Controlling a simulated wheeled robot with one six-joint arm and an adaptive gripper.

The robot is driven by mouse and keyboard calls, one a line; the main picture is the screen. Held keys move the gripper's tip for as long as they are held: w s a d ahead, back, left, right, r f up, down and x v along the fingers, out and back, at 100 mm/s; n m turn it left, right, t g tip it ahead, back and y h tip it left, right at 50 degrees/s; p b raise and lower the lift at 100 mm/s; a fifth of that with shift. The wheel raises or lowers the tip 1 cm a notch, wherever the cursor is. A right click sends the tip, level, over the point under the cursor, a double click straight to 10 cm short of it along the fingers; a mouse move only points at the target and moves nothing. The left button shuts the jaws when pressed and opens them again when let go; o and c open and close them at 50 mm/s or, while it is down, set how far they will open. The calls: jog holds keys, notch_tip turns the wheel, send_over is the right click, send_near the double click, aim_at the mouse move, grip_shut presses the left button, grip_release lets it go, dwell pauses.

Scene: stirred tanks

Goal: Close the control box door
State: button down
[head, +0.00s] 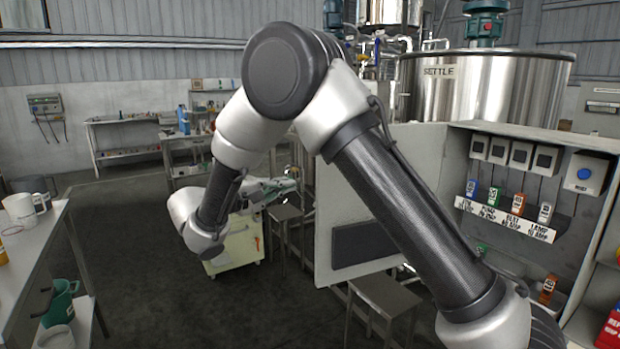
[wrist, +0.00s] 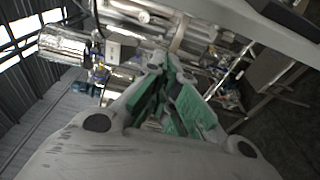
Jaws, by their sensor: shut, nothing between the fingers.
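The control box (head: 545,150) is on the right in the head view, with its inside exposed. Its pale grey door (head: 333,222) stands open to the left of the box, with a dark panel low on its face. My arm crosses in front of the door and hides much of it. My gripper (head: 287,187) is left of the door's outer edge, partly hidden behind my arm. In the wrist view my gripper (wrist: 163,103) shows green-padded fingers, shut and empty. Whether it touches the door cannot be told.
Inside the box are several switches, coloured fuses on a labelled shelf and a blue button (head: 584,174). Small stools (head: 384,297) stand below the door. A pale cart (head: 236,248) is behind my gripper. A table with mugs (head: 22,208) is at left. Open floor lies between.

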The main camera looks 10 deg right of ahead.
aim_at(318, 181)
jog(key=x, duration=1)
jog(key=shift+s+d, duration=0.15)
jog(key=shift+s, duration=0.85)
jog(key=shift+s+d, duration=0.15)
jog(key=shift+s, duration=0.85)
jog(key=shift+s, duration=0.1)
